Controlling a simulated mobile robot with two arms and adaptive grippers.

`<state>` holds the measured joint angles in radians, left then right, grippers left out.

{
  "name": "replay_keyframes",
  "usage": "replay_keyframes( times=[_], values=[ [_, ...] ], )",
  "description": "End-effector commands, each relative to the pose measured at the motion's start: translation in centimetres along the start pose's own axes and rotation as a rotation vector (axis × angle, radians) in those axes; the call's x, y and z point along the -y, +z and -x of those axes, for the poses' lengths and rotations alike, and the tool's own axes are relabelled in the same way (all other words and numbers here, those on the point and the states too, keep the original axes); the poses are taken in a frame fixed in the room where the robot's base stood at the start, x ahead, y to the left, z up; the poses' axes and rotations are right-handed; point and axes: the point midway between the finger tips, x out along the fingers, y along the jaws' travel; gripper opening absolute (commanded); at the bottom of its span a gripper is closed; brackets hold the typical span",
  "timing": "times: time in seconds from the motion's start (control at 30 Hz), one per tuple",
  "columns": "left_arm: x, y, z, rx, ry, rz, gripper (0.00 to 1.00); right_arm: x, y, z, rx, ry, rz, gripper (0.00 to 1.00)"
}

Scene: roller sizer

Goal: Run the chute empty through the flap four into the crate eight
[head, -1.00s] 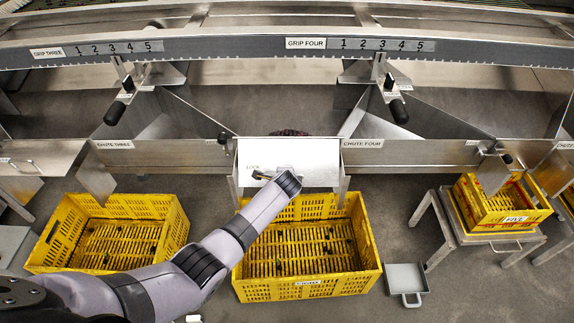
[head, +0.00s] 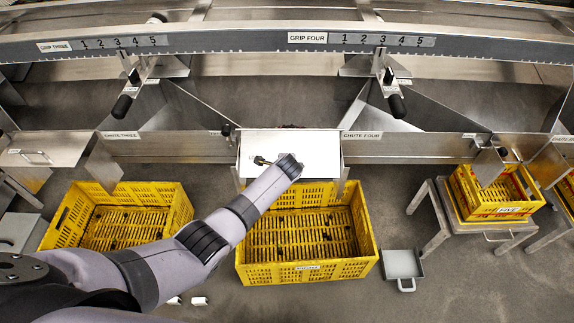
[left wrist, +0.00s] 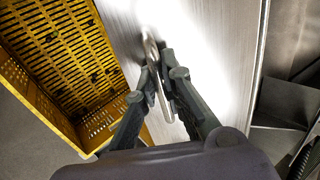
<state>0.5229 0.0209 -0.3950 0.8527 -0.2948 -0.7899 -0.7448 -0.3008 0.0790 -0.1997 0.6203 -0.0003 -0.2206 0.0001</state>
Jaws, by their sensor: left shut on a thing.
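A bright metal flap panel (head: 310,145) sits left of the CHUTE FOUR sign (head: 362,135). My left gripper (head: 264,161) is at the front of this panel. In the left wrist view, the fingers (left wrist: 160,68) are shut on a slim metal handle (left wrist: 152,50) on the panel (left wrist: 190,25). A yellow slatted crate (head: 305,272) stands on the floor under the panel; its label is too blurred to read. Its slatted floor with small dark spots shows in the left wrist view (left wrist: 62,40). My right gripper is out of view.
Another yellow crate (head: 70,225) stands on the floor to the left. At the right, a yellow crate (head: 500,211) sits on a metal stand (head: 437,235). A grey scoop-like pan (head: 402,263) lies right of the middle crate. Two small white pieces (head: 198,301) lie at the front.

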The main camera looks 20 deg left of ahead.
Motion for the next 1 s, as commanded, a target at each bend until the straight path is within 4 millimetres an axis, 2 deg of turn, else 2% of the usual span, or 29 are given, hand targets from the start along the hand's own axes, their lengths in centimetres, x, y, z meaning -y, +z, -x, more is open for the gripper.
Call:
replay_keyframes(
  times=[0.23, 0.27, 0.37, 0.77, 1.0],
  values=[
    [0.4, -0.1, 0.1, -0.002, -0.008, -0.003, 0.00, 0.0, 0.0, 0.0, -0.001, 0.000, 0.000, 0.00],
    [0.4, -0.1, 0.1, -0.002, -0.008, -0.002, 0.11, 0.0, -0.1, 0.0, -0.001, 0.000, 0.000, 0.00],
    [0.4, -0.1, 0.1, -0.002, -0.008, -0.002, 0.17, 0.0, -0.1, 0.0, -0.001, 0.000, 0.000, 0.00],
    [0.2, 0.0, 0.3, -0.002, -0.006, 0.000, 0.18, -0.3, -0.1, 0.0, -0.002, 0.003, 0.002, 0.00],
    [0.1, 0.0, 2.4, -0.001, -0.005, -0.001, 0.18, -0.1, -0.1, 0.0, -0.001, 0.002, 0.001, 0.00]
  ],
)
